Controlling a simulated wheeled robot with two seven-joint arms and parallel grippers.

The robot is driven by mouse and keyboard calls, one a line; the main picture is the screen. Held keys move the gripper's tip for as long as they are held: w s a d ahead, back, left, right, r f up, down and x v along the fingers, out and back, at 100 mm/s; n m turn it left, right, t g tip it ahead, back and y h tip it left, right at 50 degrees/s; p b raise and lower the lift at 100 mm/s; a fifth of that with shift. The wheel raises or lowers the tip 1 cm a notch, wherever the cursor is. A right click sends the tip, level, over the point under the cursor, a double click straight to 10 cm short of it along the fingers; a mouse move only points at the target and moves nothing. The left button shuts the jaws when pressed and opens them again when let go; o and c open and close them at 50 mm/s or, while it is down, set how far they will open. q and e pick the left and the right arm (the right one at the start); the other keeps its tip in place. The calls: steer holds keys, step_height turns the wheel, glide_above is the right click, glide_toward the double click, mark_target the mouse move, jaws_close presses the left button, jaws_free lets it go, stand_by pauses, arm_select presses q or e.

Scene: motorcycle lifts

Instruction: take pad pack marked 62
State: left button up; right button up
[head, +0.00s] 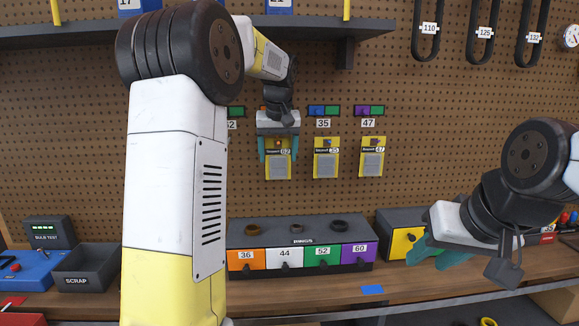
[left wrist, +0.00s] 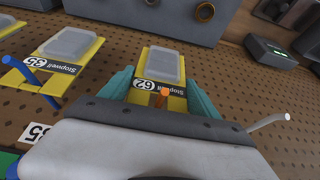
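The yellow pad pack marked 62 (head: 278,170) hangs on the pegboard, leftmost of three visible packs. In the left wrist view the pack (left wrist: 163,66) has a grey pad, a black "Stopwell 62" label and an orange peg at it. My left gripper (head: 278,150) is at the pack's upper part, its teal fingers open on either side. In the left wrist view my left gripper (left wrist: 160,90) frames the pack; whether the fingers touch its edges is hard to tell. My right gripper (head: 438,252) is open and empty, low at the right.
Packs marked 35 (head: 326,160) and 47 (head: 372,158) hang just to the right. Below, a rings box (head: 300,232) with coloured drawers stands on the bench, with a scrap bin (head: 86,272) at left. A shelf (head: 330,29) juts out above.

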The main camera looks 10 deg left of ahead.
arm_select(q)
steer(key=c, duration=1)
steer(key=shift+r, duration=0.35)
steer(key=shift+f, duration=0.1)
